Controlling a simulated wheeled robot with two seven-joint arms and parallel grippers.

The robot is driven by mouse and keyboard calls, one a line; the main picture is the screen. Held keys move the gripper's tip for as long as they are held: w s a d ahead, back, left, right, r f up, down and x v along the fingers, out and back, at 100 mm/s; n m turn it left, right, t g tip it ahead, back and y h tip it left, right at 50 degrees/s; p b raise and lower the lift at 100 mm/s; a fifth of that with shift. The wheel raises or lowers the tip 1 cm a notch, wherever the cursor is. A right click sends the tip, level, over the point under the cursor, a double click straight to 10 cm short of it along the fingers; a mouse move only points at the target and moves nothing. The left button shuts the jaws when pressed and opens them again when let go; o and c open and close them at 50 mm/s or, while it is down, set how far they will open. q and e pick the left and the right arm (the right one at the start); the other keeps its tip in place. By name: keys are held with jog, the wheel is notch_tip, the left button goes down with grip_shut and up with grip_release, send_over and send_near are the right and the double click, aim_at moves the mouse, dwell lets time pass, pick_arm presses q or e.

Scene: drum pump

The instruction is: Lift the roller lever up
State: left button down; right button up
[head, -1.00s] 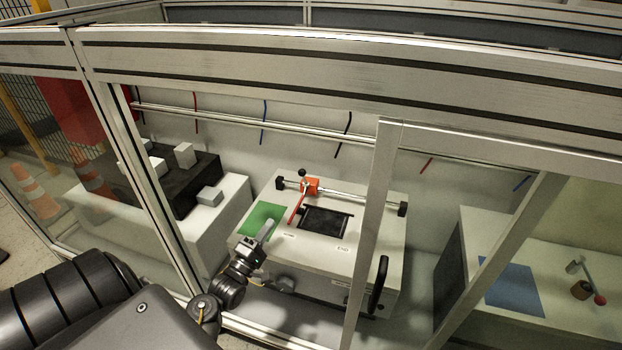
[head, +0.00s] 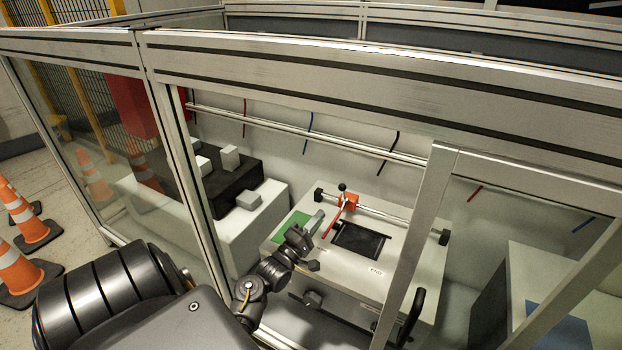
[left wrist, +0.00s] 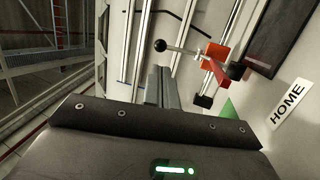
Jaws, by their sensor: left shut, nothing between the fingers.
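The roller unit has an orange block (head: 347,201) on a silver rail across the back of the white box (head: 405,272). A short lever with a black ball knob (head: 342,187) stands up from the block, and a red bar (head: 332,223) slants forward from it. In the left wrist view the knob (left wrist: 160,45) is on a thin rod leading to the orange block (left wrist: 215,52). My left gripper (head: 318,215) is shut and empty, over the green patch, left of the red bar. Its fingers (left wrist: 161,80) point toward the knob, apparently apart from it. My right gripper is out of view.
The box top has a green patch (head: 288,232) and a dark recess (head: 360,238). The enclosure's metal frame (head: 420,230) stands in front and to the right. A black block (head: 228,190) with small grey blocks sits left. Orange cones (head: 22,215) stand outside.

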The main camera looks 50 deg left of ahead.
aim_at(340, 190)
pick_arm(q)
jog(key=x, duration=0.7)
jog(key=shift+b, duration=0.3)
jog(key=shift+w+r, duration=0.15)
jog(key=shift+w, duration=0.2)
jog(key=shift+w+r, duration=0.1)
jog(key=shift+w, duration=0.1)
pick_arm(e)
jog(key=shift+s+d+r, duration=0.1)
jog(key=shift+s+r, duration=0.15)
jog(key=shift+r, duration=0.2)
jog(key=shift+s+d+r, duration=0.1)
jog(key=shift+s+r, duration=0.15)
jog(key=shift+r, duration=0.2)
pick_arm(q)
jog(key=shift+r, duration=0.1)
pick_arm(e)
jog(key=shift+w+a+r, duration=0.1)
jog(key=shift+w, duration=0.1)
